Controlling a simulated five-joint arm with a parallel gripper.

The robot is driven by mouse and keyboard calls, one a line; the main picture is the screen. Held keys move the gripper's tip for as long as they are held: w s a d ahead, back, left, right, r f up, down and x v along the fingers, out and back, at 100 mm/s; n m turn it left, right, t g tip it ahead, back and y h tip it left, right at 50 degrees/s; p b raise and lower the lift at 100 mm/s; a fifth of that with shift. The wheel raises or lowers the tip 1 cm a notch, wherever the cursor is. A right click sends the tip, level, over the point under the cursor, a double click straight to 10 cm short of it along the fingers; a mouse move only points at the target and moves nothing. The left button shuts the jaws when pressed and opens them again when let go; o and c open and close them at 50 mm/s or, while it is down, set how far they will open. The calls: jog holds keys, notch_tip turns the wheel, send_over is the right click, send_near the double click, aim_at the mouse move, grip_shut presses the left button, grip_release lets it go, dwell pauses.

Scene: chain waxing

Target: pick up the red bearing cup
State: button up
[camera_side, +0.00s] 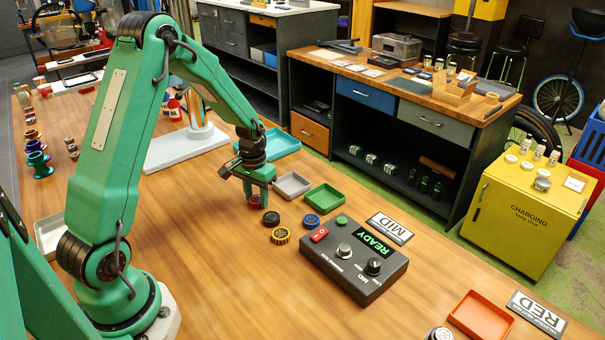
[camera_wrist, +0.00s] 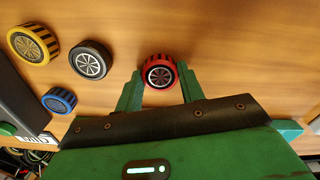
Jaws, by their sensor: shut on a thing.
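The red bearing cup (camera_wrist: 160,72) is a short ribbed red cylinder with a dark and silver face. In the wrist view it sits between the two green fingers of my gripper (camera_wrist: 160,88), which is shut on it. In the side view my gripper (camera_side: 259,192) points down at the table, and the red cup (camera_side: 254,201) shows at its fingertips, partly covered by them. I cannot tell whether the cup touches the table.
A yellow cup (camera_side: 280,236), a black cup (camera_side: 271,218) and a blue cup (camera_side: 311,221) stand close by. A grey tray (camera_side: 292,185), a green tray (camera_side: 325,198) and a dark control box (camera_side: 353,265) reading READY lie to the right. The wooden table's front is clear.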

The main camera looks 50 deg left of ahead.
aim_at(257, 198)
jog(key=shift+r, duration=1.9)
jog(key=s+d+r, duration=0.2)
jog(key=d+r, duration=0.5)
jog(key=d, duration=0.4)
jog(key=shift+d, duration=0.3)
jog(key=shift+w+d+r, duration=0.1)
